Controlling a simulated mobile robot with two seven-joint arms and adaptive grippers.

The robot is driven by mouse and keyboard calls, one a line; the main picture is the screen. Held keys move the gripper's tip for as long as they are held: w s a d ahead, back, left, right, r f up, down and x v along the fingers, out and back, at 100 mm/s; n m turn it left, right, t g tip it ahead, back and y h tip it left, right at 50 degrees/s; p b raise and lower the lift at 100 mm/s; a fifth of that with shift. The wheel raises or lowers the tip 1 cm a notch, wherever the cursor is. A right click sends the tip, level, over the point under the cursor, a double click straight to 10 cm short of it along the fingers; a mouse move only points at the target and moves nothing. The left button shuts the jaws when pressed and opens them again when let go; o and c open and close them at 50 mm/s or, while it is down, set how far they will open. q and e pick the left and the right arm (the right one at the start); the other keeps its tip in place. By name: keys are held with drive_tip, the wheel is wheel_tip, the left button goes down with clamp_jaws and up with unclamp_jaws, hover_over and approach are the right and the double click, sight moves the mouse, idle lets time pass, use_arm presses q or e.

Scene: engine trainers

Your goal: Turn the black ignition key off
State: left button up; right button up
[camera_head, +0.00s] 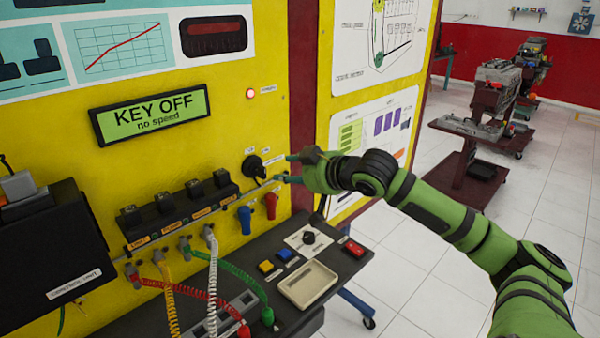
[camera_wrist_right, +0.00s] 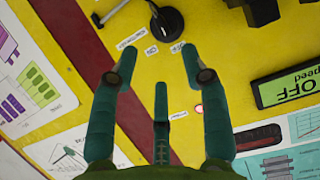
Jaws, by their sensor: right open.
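The black ignition key (camera_head: 254,167) sits in its round switch on the yellow panel, right of the small display; it also shows at the top of the right wrist view (camera_wrist_right: 167,20). The display (camera_head: 152,115) reads "KEY OFF, no speed". My right gripper (camera_head: 284,169) is just right of the key, its green fingers pointing at the panel. In the wrist view the fingers (camera_wrist_right: 160,60) are spread with nothing between them, and the key lies beyond the tips, apart from them. My left gripper is not in view.
A red lamp (camera_head: 250,93) glows above the key. Blue and red connectors (camera_head: 270,205) hang below it. Coiled cables (camera_head: 210,270) run to the lower bench, which carries a beige tray (camera_head: 308,284) and a black knob (camera_head: 308,238). Open floor and engine carts (camera_head: 470,150) are at right.

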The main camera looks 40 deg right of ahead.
drive_tip(key=shift+v, duration=1.2)
